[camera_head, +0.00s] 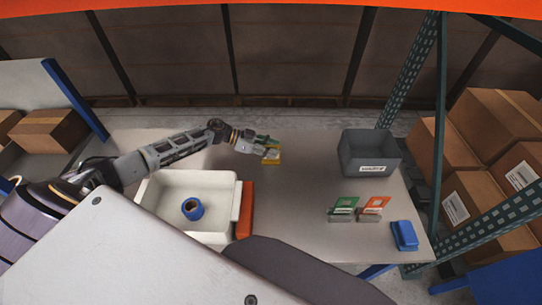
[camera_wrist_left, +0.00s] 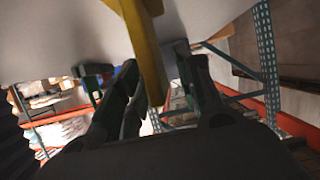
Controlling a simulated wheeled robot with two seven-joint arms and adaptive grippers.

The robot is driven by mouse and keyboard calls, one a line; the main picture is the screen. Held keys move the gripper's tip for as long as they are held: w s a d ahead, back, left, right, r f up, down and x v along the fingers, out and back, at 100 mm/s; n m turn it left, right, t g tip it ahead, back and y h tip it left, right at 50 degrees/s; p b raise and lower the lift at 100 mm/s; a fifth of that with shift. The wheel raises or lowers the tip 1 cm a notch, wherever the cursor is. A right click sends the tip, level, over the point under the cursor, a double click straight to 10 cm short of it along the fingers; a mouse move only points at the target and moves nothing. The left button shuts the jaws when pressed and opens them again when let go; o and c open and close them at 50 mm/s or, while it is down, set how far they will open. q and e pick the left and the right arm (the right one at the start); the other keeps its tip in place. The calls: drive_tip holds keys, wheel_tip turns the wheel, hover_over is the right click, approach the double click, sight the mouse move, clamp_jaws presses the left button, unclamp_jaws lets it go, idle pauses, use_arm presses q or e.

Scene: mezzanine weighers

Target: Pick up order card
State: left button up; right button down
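A yellow card (camera_head: 271,160) stands near the back middle of the table, with some green beside it. My left gripper (camera_head: 268,147) reaches it from the left and partly hides it. In the left wrist view, the yellow piece (camera_wrist_left: 142,45) lies between the two fingers of my left gripper (camera_wrist_left: 157,60). The fingers look spread, with a gap to the right finger. A green card (camera_head: 345,204) and an orange card (camera_head: 374,204) stand upright in small grey holders at the right. My right gripper is not in view.
A grey labelled bin (camera_head: 350,160) stands at the back right. A white tray (camera_head: 154,187) holds a blue ring (camera_head: 193,209), with an orange-red block (camera_head: 244,215) beside it. A blue object (camera_head: 404,236) lies at the right edge. The middle of the table (camera_head: 290,205) is clear.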

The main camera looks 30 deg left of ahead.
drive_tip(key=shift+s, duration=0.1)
use_arm(q)
drive_tip(key=c, duration=0.7)
clamp_jaws()
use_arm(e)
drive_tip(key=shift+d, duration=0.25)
use_arm(q)
drive_tip(key=shift+r, duration=0.15)
wheel_tip(320, 180, up, 9)
drive_tip(key=shift+r, duration=0.35)
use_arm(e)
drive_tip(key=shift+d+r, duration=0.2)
